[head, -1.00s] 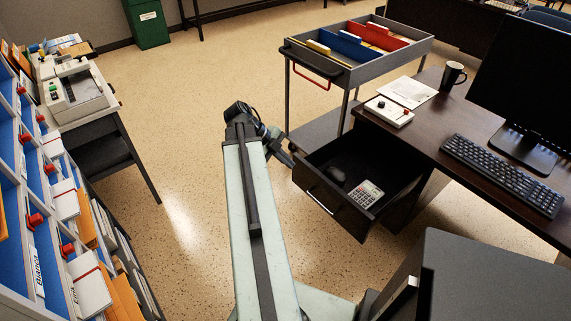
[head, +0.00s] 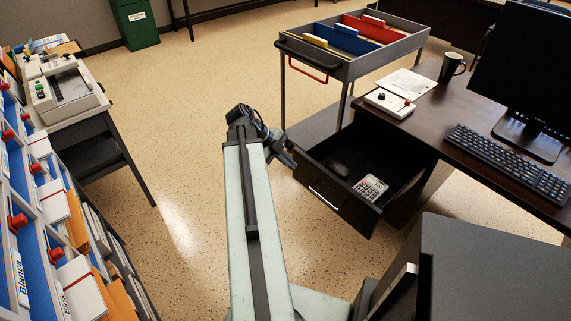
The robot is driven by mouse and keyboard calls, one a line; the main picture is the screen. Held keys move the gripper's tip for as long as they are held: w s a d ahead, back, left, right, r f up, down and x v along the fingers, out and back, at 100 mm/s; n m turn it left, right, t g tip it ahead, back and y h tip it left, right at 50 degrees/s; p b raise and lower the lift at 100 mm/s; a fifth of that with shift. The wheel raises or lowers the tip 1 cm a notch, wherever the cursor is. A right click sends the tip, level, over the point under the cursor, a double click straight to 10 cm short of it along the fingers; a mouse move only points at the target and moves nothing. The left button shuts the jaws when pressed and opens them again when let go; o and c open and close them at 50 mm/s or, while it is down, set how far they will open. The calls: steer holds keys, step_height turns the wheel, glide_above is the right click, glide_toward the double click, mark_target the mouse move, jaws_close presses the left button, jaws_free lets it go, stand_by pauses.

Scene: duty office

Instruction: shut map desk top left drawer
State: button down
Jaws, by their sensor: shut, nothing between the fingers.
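The map desk (head: 480,108) is a dark wooden desk at the right in the head view. Its top left drawer (head: 338,197) stands pulled out, its front facing down and left with a pale handle (head: 325,196). A dark computer mouse and a calculator (head: 370,187) lie inside it. My gripper (head: 291,163) is at the end of my arm, by the left corner of the drawer. It is small and dark here and shut on nothing. I cannot tell whether it touches the drawer.
A grey trolley (head: 345,70) with blue and red dividers stands behind the drawer. A dark grey cabinet-like block (head: 495,270) is at the lower right. Pigeonhole shelves (head: 40,200) and a side table with a machine (head: 68,90) line the left. Speckled floor between is clear.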

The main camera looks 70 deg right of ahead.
mark_target(314, 172)
steer(key=shift+s+d+f+b, duration=0.45)
steer(key=shift+s+d+f, duration=0.4)
steer(key=shift+s+d, duration=0.25)
steer(key=shift+s+d+f+b, duration=0.45)
steer(key=shift+s+d+f, duration=0.35)
steer(key=shift+s+d, duration=0.3)
steer(key=shift+w, duration=0.1)
